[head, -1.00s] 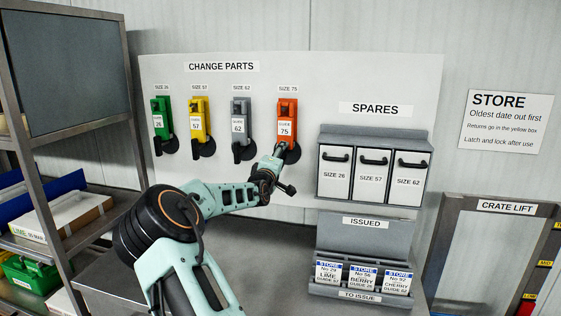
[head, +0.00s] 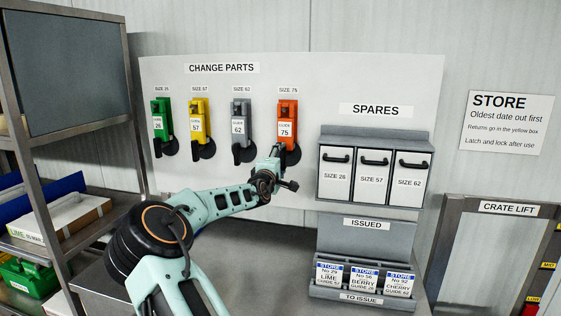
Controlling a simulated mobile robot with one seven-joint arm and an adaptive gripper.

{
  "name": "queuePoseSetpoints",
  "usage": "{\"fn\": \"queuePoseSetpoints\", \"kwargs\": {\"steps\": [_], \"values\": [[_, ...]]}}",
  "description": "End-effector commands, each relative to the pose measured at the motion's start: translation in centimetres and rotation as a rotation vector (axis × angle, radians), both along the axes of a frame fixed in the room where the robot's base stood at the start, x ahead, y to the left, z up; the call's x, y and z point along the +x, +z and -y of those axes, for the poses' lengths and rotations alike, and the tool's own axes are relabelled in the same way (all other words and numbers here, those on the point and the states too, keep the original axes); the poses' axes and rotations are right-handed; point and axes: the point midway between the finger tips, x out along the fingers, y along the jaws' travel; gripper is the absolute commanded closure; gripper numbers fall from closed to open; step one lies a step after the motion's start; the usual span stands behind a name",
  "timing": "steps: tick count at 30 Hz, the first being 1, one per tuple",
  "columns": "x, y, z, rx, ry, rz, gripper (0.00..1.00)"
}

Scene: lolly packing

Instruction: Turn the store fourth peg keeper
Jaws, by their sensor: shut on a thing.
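The fourth peg holds the orange change part (head: 288,112), marked 75, under the label SIZE 75 on the white board. Its black keeper (head: 293,154) shows at the lower end of the part, partly hidden by my gripper. My gripper (head: 276,152) reaches up to the keeper from below and is shut on it. The fingertips are small here, and the exact grip is hard to make out. The orange part hangs upright.
Green (head: 161,118), yellow (head: 198,120) and grey (head: 240,122) parts hang to the left, each with a black keeper. The SPARES rack (head: 372,140) and the ISSUED card holder (head: 362,294) stand to the right. A metal shelf (head: 68,185) is at the left.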

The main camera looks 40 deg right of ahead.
Motion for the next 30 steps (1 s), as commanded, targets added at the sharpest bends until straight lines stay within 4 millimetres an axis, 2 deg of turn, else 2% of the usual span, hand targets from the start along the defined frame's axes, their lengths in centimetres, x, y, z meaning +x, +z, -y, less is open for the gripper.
{"fn": "queuePoseSetpoints", "kwargs": {"steps": [1, 6, 17, 23, 30], "values": [[0.0, 0.0, 0.0, -0.001, 0.0, -0.002, 0.37], [0.0, 0.0, 0.0, -0.001, 0.0, -0.001, 0.22], [-0.2, 0.0, -0.4, 0.0, 0.0, 0.0, 0.22], [-1.8, 0.0, -2.2, 0.001, 0.001, 0.0, 0.22], [-4.5, 0.0, -5.5, 0.0, 0.002, -0.001, 0.22]]}}
